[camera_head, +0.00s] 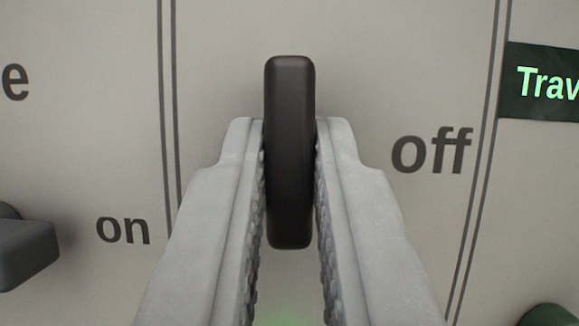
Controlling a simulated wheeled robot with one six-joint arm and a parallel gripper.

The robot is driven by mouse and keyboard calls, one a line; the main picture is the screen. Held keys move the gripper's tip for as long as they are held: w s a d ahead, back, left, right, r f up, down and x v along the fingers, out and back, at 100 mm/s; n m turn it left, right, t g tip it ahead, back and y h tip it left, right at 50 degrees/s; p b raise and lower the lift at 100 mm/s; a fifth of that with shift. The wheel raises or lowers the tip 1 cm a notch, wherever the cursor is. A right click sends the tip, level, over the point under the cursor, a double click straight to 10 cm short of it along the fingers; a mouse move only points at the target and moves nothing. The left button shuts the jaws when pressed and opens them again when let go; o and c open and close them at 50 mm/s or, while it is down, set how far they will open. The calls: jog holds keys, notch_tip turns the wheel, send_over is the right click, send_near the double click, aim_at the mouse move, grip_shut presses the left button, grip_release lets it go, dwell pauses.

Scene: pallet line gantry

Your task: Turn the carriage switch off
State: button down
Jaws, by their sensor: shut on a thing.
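A black switch handle (290,85) stands upright in the middle of the head camera view, on a beige panel section between two pairs of dark lines. Its long side runs up and down the picture. My gripper (290,140) is shut on this handle, with one pale finger against each side. The word "off" (432,151) is printed to the right of the handle. No name for this switch shows, so I cannot tell from print that it is the carriage switch. The panel below the handle is partly hidden by my fingers.
In the left section a dark grey knob (25,252) is cut off by the picture edge, with "on" (122,230) to its right. A black sign with green letters "Trav" (545,83) and a green round part (548,315) show at the right edge.

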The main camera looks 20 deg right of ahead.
jog(key=shift+n, duration=0.3)
jog(key=n+y, duration=0.2)
jog(key=n, duration=0.1)
jog(key=n+y, duration=0.1)
jog(key=n, duration=0.1)
jog(key=shift+d, duration=0.25)
jog(key=n+y, duration=0.1)
jog(key=n, duration=0.2)
jog(key=n+y, duration=0.1)
jog(key=n, duration=0.1)
jog(key=shift+s+d+r+n+y, duration=0.1)
jog(key=shift+r+n+y, duration=0.05)
jog(key=shift+n+y, duration=0.25)
jog(key=n+g+y, duration=0.1)
jog(key=n, duration=0.1)
jog(key=n+g, duration=0.1)
jog(key=n, duration=0.2)
jog(key=shift+d+r+y, duration=0.1)
jog(key=shift+r+y, duration=0.05)
jog(key=shift+y, duration=0.25)
jog(key=n+g, duration=0.2)
jog(key=n, duration=0.2)
jog(key=shift+r+y, duration=0.1)
jog(key=shift+y, duration=0.3)
jog(key=shift+n, duration=0.4)
jog(key=c, duration=1.4)
grip_release()
jog(key=shift+c, duration=0.2)
